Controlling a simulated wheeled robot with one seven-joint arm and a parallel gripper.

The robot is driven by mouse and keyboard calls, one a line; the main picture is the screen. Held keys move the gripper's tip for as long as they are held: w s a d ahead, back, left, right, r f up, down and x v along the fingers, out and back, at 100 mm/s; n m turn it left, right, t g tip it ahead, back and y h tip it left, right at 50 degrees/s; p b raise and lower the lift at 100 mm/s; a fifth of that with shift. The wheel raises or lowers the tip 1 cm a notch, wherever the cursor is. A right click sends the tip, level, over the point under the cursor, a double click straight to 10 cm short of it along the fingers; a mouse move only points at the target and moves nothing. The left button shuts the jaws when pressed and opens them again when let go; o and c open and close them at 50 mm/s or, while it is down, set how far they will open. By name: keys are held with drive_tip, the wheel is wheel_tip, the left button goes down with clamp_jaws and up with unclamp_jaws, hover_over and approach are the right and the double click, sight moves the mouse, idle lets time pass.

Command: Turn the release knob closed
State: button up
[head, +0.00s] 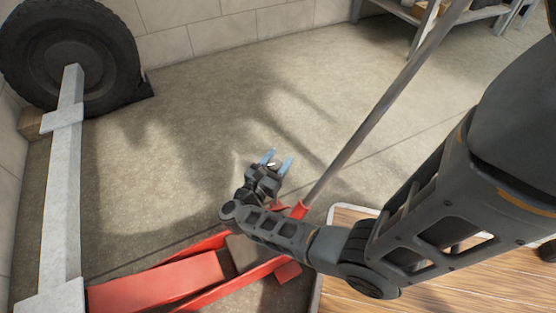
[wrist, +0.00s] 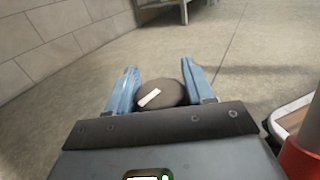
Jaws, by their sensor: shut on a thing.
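My gripper (head: 276,160) is stretched out low over the floor, just left of the foot of the jack handle. In the wrist view its two blue fingers (wrist: 158,75) stand on either side of a dark round release knob (wrist: 172,92) with a white mark across its face, and are shut on it. The knob's lower part is hidden behind the gripper body. The red floor jack (head: 160,284) lies at the bottom of the head view, partly covered by my arm. Its grey handle (head: 385,104) rises slanting to the upper right.
A trailer frame beam (head: 62,195) and a black tyre (head: 70,55) stand at the left. A wooden-topped surface (head: 350,290) lies at the lower right, under my arm. A shelf (head: 480,14) stands at the back right. The concrete floor beyond my gripper is clear.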

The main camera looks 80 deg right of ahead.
drive_tip(key=m+g+y, duration=0.1)
drive_tip(key=m+g, duration=0.1)
drive_tip(key=g, duration=0.1)
drive_tip(key=m+g+y, duration=0.2)
drive_tip(key=g, duration=0.1)
drive_tip(key=shift+s+a+m+g+y, duration=0.2)
drive_tip(key=shift+m+g+y, duration=0.1)
drive_tip(key=shift+s+a+m+g+y, duration=0.1)
drive_tip(key=shift+m+g+y, duration=0.7)
drive_tip(key=shift+y, duration=0.15)
drive_tip(key=shift+s+a+m+g+y, duration=0.1)
drive_tip(key=shift+a+m+g+y, duration=0.05)
drive_tip(key=shift+m+g+y, duration=0.6)
drive_tip(key=shift+s+a+m+g+y, duration=0.1)
drive_tip(key=shift+m+g+y, duration=0.55)
drive_tip(key=shift+m+y, duration=0.35)
drive_tip(key=shift+s+a+f+m+g+y, duration=0.1)
drive_tip(key=shift+m+g+y, duration=0.25)
drive_tip(key=shift+y, duration=0.35)
drive_tip(key=shift+s+m+g+y, duration=0.1)
drive_tip(key=shift+m+g+y, duration=0.25)
drive_tip(key=shift+y, duration=0.35)
drive_tip(key=o, duration=1)
drive_tip(key=shift+w, duration=0.1)
drive_tip(key=shift+c, duration=0.2)
